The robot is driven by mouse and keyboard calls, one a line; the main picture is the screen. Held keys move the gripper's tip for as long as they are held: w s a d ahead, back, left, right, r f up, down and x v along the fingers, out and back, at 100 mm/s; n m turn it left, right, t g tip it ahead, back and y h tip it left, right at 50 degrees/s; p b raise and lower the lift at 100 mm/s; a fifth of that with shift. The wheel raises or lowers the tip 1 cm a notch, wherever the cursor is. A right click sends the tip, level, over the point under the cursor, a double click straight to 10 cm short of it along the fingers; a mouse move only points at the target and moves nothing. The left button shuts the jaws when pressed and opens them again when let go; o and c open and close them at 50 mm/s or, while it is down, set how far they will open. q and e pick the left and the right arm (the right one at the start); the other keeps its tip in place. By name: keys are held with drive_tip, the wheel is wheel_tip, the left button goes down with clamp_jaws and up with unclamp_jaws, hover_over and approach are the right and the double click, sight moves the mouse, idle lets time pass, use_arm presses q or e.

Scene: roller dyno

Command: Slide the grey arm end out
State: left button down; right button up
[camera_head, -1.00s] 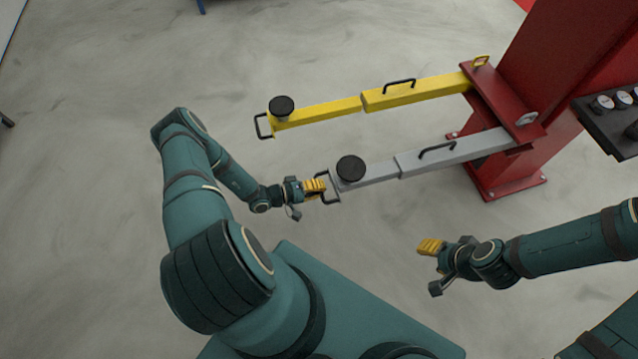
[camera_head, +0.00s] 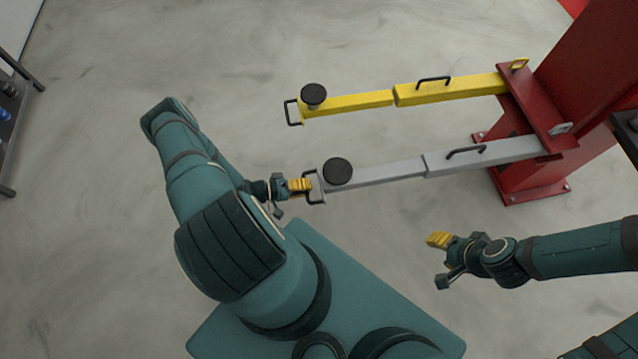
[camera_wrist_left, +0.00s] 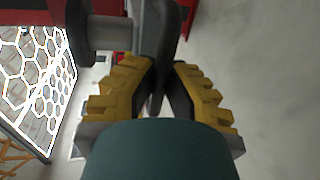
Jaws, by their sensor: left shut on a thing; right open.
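The grey arm end (camera_head: 385,174) reaches out to the left from the grey outer arm (camera_head: 490,154), with a round black pad (camera_head: 338,171) near its tip. A black loop handle (camera_head: 321,196) is on the tip. My left gripper (camera_head: 304,185) is shut on this handle; in the left wrist view the dark handle (camera_wrist_left: 166,45) runs down between the yellow fingers (camera_wrist_left: 158,92). The fingers hide part of the handle. My right gripper (camera_head: 438,257) is open and empty, below and apart from the grey arm.
A yellow arm (camera_head: 350,103) with its own pad and handle runs alongside, behind the grey one. Both arms join the red lift post (camera_head: 590,90) at the right. A dark rack (camera_head: 10,120) stands at the far left. The floor between is clear.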

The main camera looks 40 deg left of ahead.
use_arm(q)
drive_tip(key=shift+v, duration=0.75)
drive_tip(key=shift+f, duration=0.2)
drive_tip(key=c, duration=1)
unclamp_jaws()
drive_tip(key=shift+s+a, duration=0.1)
drive_tip(key=v, duration=1.2)
